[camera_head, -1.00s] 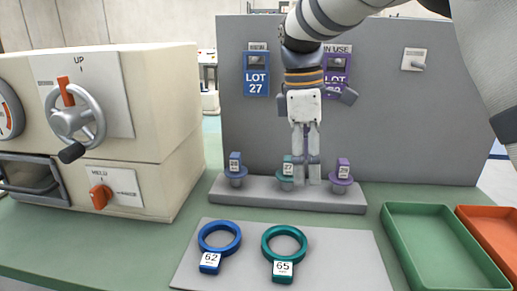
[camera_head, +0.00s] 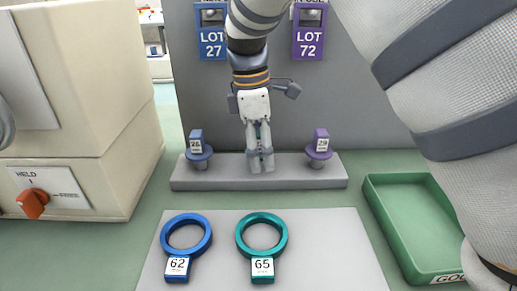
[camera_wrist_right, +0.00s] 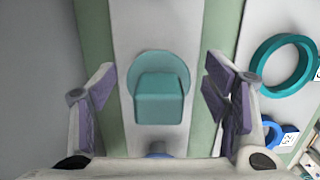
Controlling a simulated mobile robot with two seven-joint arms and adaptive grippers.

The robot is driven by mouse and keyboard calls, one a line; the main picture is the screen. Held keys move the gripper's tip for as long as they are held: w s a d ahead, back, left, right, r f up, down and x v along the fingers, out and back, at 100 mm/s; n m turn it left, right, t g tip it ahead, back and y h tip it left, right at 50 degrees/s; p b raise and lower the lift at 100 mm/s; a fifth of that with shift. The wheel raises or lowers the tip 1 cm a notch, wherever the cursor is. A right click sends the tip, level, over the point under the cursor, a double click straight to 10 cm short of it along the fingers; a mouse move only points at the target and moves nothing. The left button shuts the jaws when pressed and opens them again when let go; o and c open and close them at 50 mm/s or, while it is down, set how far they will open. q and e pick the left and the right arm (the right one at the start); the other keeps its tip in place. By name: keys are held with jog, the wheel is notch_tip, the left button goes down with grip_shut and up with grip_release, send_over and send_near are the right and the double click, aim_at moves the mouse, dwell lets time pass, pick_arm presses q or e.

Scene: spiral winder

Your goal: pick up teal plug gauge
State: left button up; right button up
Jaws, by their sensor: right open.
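The teal plug gauge (camera_wrist_right: 160,97) stands in the grey rack (camera_head: 186,178), in the middle place, and shows from above in the wrist view. In the head view my right gripper (camera_head: 260,160) hides nearly all of it. My right gripper points down over the rack's middle. In the wrist view its two fingers (camera_wrist_right: 163,100) are open, one on each side of the teal gauge with a gap on both sides. My left gripper is not in view.
A blue plug gauge (camera_head: 199,150) and a purple one (camera_head: 319,148) stand at either side on the rack. Blue (camera_head: 187,234) and teal (camera_head: 262,233) rings lie on a pale mat (camera_head: 330,250) in front. A green tray (camera_head: 397,222) is at right; a grey panel rises behind.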

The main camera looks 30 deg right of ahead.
jog(key=shift+f, duration=0.15)
jog(key=c, duration=1.3)
jog(key=shift+o, duration=0.2)
